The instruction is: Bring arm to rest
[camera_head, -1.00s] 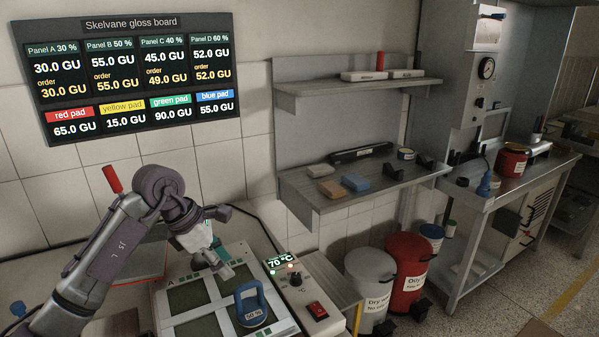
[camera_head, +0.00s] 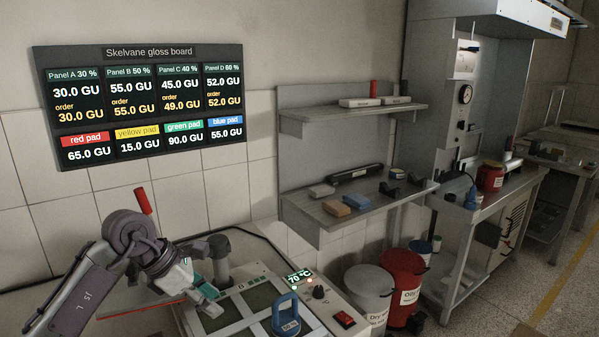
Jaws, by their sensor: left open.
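My left arm comes in from the lower left, bent at a grey joint. My left gripper (camera_head: 206,294) points down and to the right, with a white body and teal parts at the fingers. It is open, and I see nothing held in it. It is at the left edge of the white framed press plate (camera_head: 240,320) with dark green panels; whether it touches the plate I cannot tell. A blue weight with a ring handle (camera_head: 286,318) stands on the plate, right of the gripper. My right gripper is out of view.
A control box (camera_head: 345,319) reading 70 °C is right of the plate. A grey post (camera_head: 220,262) stands just behind the gripper. A wall shelf (camera_head: 322,214) holds orange and blue blocks. White (camera_head: 366,295) and red (camera_head: 403,285) bins stand on the floor. The gloss board (camera_head: 145,105) hangs above.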

